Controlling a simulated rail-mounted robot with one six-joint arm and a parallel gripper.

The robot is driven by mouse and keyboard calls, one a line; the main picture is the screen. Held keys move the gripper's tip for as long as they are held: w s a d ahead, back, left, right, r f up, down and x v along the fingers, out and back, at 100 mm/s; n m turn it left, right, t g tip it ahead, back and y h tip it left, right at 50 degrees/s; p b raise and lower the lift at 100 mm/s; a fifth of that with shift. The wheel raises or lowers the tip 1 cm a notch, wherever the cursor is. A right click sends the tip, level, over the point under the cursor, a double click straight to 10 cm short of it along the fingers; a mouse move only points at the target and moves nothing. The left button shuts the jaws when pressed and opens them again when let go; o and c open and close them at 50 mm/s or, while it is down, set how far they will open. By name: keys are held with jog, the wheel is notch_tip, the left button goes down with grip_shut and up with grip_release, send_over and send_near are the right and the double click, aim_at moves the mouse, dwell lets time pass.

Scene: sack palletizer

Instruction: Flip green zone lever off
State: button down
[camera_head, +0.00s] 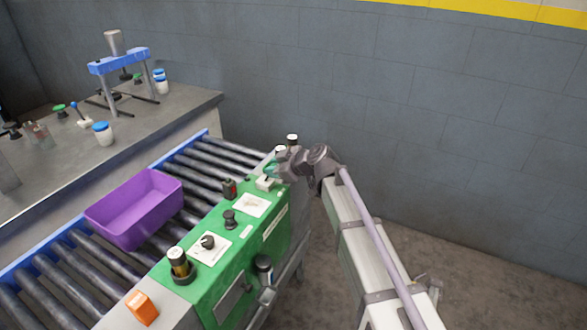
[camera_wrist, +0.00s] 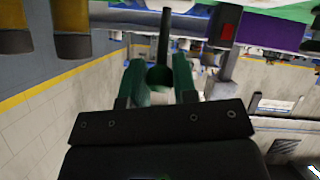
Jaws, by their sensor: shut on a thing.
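A green control box (camera_head: 222,262) stands along the near side of the roller conveyor. A small lever on a white base (camera_head: 265,184) sits at its far end. My gripper (camera_head: 274,168) is at this lever and hides most of it. In the wrist view, my green fingers (camera_wrist: 159,68) stand on both sides of the lever's dark green knob (camera_wrist: 159,78) and are shut on it. The lever's dark stem (camera_wrist: 164,38) runs from the knob to the white base (camera_wrist: 171,4). I cannot tell which switch position the lever is in.
On the box stand a black knob (camera_head: 208,242), another black knob (camera_head: 230,218), a red-and-black switch (camera_head: 229,188) and a yellow-banded beacon (camera_head: 179,263). A purple bin (camera_head: 137,207) sits on the rollers. A grey workbench (camera_head: 60,180) lies behind the conveyor.

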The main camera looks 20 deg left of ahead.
dwell(0.3)
jog(key=c, duration=0.9)
grip_release()
jog(key=shift+d, duration=0.1)
jog(key=p+v, duration=0.5)
jog(key=v, duration=0.5)
jog(key=shift+d, duration=0.35)
jog(key=shift+s+r, duration=0.1)
jog(key=shift+s, duration=0.05)
